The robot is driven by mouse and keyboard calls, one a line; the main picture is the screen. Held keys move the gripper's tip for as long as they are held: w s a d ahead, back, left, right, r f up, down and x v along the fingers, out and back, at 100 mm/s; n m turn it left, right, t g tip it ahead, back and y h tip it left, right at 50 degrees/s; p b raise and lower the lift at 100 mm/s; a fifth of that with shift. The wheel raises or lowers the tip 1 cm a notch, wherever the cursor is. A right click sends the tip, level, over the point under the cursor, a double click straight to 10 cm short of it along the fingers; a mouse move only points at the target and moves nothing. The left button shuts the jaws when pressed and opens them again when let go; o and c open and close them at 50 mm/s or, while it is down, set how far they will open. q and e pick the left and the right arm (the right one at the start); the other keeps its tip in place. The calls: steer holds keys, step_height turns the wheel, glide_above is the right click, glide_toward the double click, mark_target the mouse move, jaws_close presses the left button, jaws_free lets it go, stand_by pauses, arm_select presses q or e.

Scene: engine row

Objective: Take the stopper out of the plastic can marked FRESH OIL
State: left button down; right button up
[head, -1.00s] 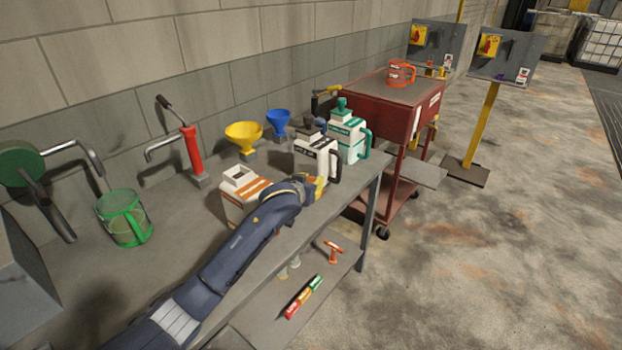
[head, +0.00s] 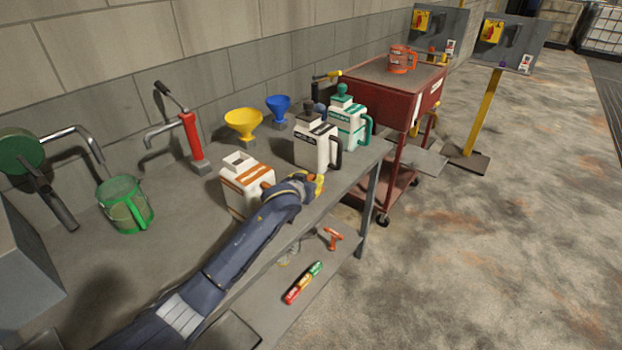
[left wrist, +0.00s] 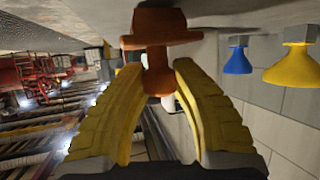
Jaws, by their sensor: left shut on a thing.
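A white can with orange bands (head: 238,196) stands on the bench in the head view, its square neck open at the top. To its right stand a white can with a black stopper and black handle (head: 314,150) and a white can with green markings and a green stopper (head: 346,128). I cannot read their labels. My left gripper (head: 318,185) is right of the orange-banded can, near the bench's front edge. In the left wrist view its yellow fingers (left wrist: 158,78) are shut on an orange-brown flanged stopper (left wrist: 160,42), clear of any can. My right gripper is not in view.
A yellow funnel (head: 243,122) and a blue funnel (head: 278,108) stand behind the cans. A red pump (head: 192,140) and a green jug (head: 125,205) are to the left. A red cart (head: 385,95) stands past the bench's right end. The lower shelf holds an orange T-shaped tool (head: 333,238).

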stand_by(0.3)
arm_select(q)
steer(key=c, duration=1)
jaws_free()
steer(key=shift+c, duration=0.2)
steer(key=shift+r, duration=5)
